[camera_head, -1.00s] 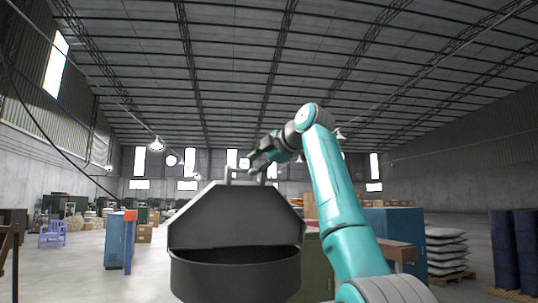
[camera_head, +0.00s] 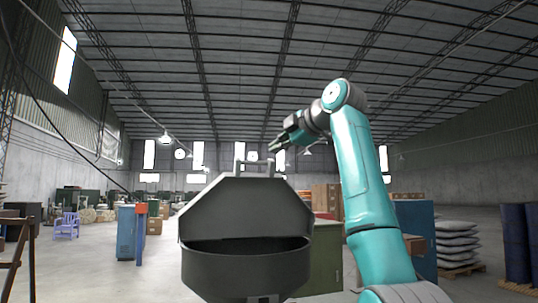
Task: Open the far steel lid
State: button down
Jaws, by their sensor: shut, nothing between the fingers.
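A dark grey steel lid (camera_head: 245,211) stands tilted up over a round dark steel container (camera_head: 245,268), with a dark gap between them at the front. The inside of the container is mostly hidden.
A green cabinet (camera_head: 325,258) stands right behind the container, with cardboard boxes (camera_head: 325,198) beyond it. A blue cabinet (camera_head: 126,232) stands at left. Stacked white sacks (camera_head: 457,243) and blue drums (camera_head: 520,245) are at right. The floor at left is open.

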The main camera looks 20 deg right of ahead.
jog(key=a+f+m, duration=0.1)
jog(key=f+m, duration=0.1)
jog(key=m, duration=0.1)
jog(key=m+t+h, duration=0.6)
jog(key=m, duration=1.1)
send_near(256, 162)
jog(key=w, duration=0.4)
jog(key=w+r, duration=0.1)
jog(key=w, duration=0.2)
jog(key=shift+w, duration=0.1)
jog(key=shift+g, duration=0.6)
jog(key=w+r, duration=0.1)
jog(key=w, duration=0.3)
jog(key=w+r, duration=0.1)
jog(key=w, duration=0.1)
jog(key=shift+w+r, duration=0.2)
jog(key=shift+r, duration=0.1)
jog(key=shift+w, duration=0.5)
